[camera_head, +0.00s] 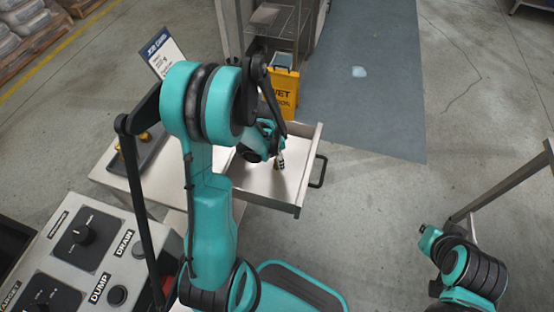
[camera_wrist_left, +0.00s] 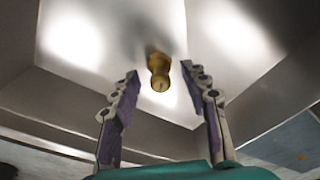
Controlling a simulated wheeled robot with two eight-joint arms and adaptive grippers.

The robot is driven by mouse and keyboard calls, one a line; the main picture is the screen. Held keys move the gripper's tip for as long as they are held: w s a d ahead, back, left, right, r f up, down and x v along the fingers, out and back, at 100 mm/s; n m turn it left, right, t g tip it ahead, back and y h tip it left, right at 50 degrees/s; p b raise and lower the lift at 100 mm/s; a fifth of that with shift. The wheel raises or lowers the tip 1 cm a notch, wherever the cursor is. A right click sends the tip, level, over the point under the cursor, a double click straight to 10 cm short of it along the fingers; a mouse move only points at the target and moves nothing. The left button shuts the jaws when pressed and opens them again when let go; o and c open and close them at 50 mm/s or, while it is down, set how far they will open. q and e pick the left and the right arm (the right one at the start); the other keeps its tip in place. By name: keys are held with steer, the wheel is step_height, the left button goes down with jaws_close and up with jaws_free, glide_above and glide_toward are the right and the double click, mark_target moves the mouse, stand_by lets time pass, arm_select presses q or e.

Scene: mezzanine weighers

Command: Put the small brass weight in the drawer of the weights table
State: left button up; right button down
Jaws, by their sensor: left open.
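The small brass weight (camera_wrist_left: 159,72) is inside the open drawer (camera_wrist_left: 85,95), seen in the left wrist view with its knob towards the camera. It appears to rest on the drawer floor. My left gripper (camera_wrist_left: 165,100) is open, with one finger on each side of the weight and a clear gap to both. In the head view, my left gripper (camera_head: 281,160) reaches down into the pulled-out drawer (camera_head: 295,195) of the weights table (camera_head: 115,170). The weight is hard to make out there. My right arm shows at lower right, but its gripper is not visible.
A dark tray (camera_head: 155,150) with brass pieces lies on the tabletop, partly behind my arm. A job card (camera_head: 165,52) stands behind it. A yellow wet-floor sign (camera_head: 284,90) stands just beyond the drawer. A control panel (camera_head: 75,250) is at lower left.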

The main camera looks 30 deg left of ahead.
arm_select(q)
step_height(320, 180, up, 9)
steer(key=s+p, duration=0.1)
steer(key=p, duration=0.3)
step_height(320, 180, up, 10)
steer(key=n+t, duration=0.2)
steer(key=n, duration=0.1)
glide_above(274, 166)
steer(key=s+d, duration=0.3)
steer(key=d, duration=0.3)
steer(key=s+d+r+n+t, duration=0.3)
steer(key=s+d+r+t, duration=0.1)
steer(key=s, duration=0.3)
steer(key=shift+d+r+y, duration=0.3)
steer(key=shift+d+r, duration=0.35)
steer(key=shift+r, duration=0.05)
